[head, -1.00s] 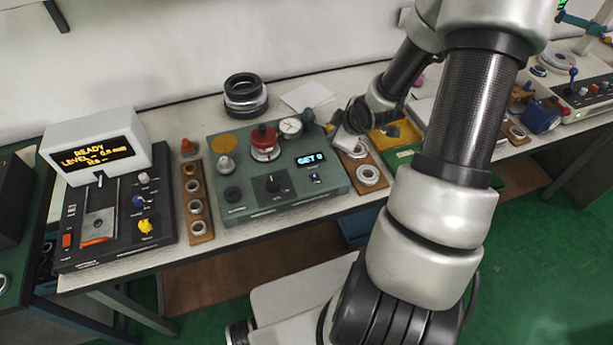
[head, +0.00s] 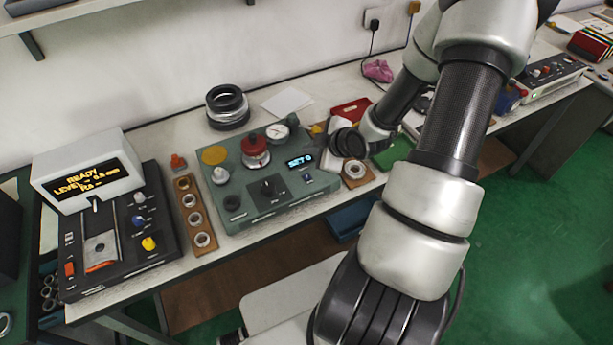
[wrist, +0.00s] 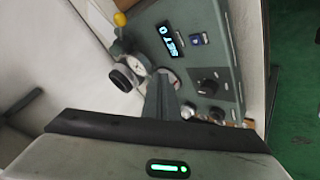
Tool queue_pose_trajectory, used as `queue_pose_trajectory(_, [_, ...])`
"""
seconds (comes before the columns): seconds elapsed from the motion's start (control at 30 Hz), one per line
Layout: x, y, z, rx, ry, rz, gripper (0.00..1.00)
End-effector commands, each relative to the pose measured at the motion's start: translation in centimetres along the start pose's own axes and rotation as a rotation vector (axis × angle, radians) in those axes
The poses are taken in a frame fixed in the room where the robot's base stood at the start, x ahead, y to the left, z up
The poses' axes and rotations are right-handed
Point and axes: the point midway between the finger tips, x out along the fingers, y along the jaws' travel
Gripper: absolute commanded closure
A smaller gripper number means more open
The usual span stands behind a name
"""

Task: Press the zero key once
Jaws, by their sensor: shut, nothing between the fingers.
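The green gauge box (head: 262,208) stands on the bench, with a lit display (head: 300,161) that seems to read "SET 0". A small dark blue key (head: 307,178), which looks like the zero key, sits just beside the display. In the wrist view the display (wrist: 171,40) and the key (wrist: 195,39) are clear of my fingers. My gripper (wrist: 161,80) is shut and empty, reaching over the box near the dial and apart from the key. In the head view my arm's end is by the box's right back corner, and its fingertips are hard to make out.
The box also carries a dial gauge (head: 278,133), a red-topped post (head: 255,150) and a black knob (head: 272,186). A ring board (head: 192,210) and a black device (head: 118,240) stand left. A dark ring stack (head: 228,107) is behind.

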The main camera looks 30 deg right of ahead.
Motion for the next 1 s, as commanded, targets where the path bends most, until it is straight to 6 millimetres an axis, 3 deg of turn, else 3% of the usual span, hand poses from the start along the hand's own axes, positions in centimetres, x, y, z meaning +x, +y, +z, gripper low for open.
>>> queue_pose_trajectory(0.27, [0.8, -0.6, 0.6, 0.001, 0.000, -0.001, 1.00])
queue_pose_trajectory(0.73, [5.3, -3.9, 3.9, -0.001, -0.001, -0.001, 1.00])
queue_pose_trajectory(1.0, [6.2, -4.5, 4.5, 0.000, -0.001, 0.000, 1.00])
